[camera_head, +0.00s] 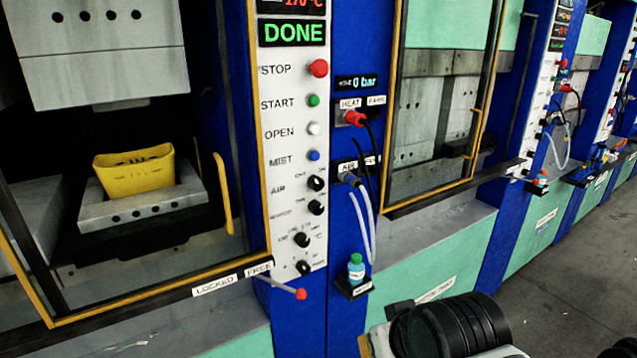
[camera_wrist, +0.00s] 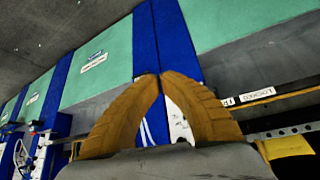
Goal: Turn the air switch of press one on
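The air switch (camera_head: 316,184) is a small black knob beside the label AIR, on the white control panel (camera_head: 292,140) of the nearest press. It sits below the blue MIST button, with more black knobs under it. Its pointer direction is too small to read surely. My gripper (camera_wrist: 160,75) shows in the wrist view as two orange-brown fingers whose tips meet, with nothing seen between them. It is apart from the air switch. In the wrist view, part of a white panel (camera_wrist: 180,125) shows between the fingers, and no switch can be made out there.
The nearest press holds a yellow part (camera_head: 134,168) on its lower plate. A red-tipped lever (camera_head: 301,294) sticks out below the panel. Hoses (camera_head: 363,225) and a small bottle (camera_head: 356,268) are right of the panel. Grey floor (camera_head: 565,300) is free at the right.

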